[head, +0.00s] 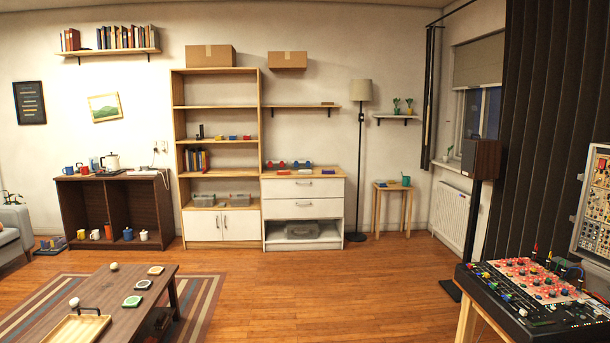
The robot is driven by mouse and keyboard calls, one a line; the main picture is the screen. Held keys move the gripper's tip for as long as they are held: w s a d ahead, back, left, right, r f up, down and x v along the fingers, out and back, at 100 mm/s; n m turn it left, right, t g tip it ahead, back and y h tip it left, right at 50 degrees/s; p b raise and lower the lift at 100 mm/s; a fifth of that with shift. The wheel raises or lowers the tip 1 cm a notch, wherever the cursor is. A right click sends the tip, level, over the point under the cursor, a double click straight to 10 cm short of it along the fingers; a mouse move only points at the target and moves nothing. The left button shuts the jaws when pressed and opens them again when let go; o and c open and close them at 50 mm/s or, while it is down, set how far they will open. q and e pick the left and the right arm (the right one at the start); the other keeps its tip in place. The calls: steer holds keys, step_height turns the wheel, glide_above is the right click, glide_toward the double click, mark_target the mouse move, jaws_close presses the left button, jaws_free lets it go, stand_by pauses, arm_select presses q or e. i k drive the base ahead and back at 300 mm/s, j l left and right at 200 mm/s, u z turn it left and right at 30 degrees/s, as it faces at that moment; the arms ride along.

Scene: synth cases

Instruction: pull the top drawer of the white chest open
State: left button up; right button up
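The white chest (267,219) stands against the back wall, just right of the tall wooden shelf. It has a light wood top and two white drawer fronts above an open bottom space. The top drawer (318,188) looks closed, with a dark bar handle (304,183) on its front. The second drawer (318,209) below it also looks closed. Red and blue items (301,165) and a small item lie on the chest's top. A grey case sits in the bottom space. Neither of my grippers is in the head view, and the chest is across the room.
A low wooden table (150,304) stands at front left on a striped rug (207,290). A desk with a control panel (530,297) is at front right. A floor lamp (360,150) and side stool (380,200) stand right of the chest. The wooden floor (320,290) before it is clear.

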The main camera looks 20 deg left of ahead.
mark_target(315, 187)
steer(key=i+u, duration=0.3)
steer(key=i, duration=6.3)
